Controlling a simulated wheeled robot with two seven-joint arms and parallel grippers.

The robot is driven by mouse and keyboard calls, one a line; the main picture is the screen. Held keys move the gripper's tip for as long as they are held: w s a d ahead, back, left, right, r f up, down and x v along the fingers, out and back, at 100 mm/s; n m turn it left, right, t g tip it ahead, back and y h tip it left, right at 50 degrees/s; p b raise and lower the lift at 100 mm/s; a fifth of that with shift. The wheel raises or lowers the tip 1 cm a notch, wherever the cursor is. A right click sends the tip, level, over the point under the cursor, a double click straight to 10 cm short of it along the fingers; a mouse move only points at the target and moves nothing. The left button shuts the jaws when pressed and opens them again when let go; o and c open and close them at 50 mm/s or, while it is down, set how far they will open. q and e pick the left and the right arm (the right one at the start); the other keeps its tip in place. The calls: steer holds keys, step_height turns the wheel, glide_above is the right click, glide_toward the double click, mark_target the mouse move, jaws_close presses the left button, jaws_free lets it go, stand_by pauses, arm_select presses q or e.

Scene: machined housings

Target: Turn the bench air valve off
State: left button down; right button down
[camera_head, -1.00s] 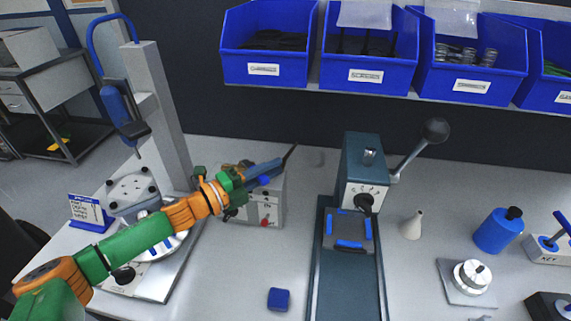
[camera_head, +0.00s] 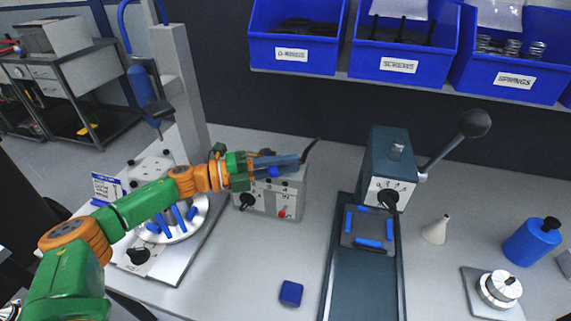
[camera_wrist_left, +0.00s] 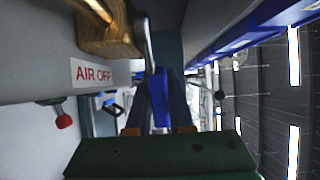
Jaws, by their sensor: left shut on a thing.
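The bench air valve has a brass-coloured body (camera_wrist_left: 107,28) on top of a grey box, with a metal stem (camera_wrist_left: 149,45) and a blue lever (camera_wrist_left: 157,97) in the left wrist view. An "AIR OFF" label (camera_wrist_left: 93,73) and a red knob (camera_wrist_left: 63,121) are on the box face. In the head view my left gripper (camera_head: 287,165) reaches over the top of the grey box (camera_head: 268,205) and largely hides the valve. It is shut on the blue lever, which lies between its fingers. My right gripper is not in view.
A machine with a dark column (camera_head: 385,155) and a long ball-ended handle stands to the right. A blue block (camera_head: 291,293) lies on the bench in front. Blue bins (camera_head: 298,55) hang above at the back. A round fixture (camera_head: 170,238) with blue pegs is at left.

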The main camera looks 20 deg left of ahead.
arm_select(q)
steer(key=c, duration=0.8)
jaws_free()
steer(key=b+v, duration=0.3)
steer(key=v, duration=0.4)
steer(key=shift+b, duration=0.3)
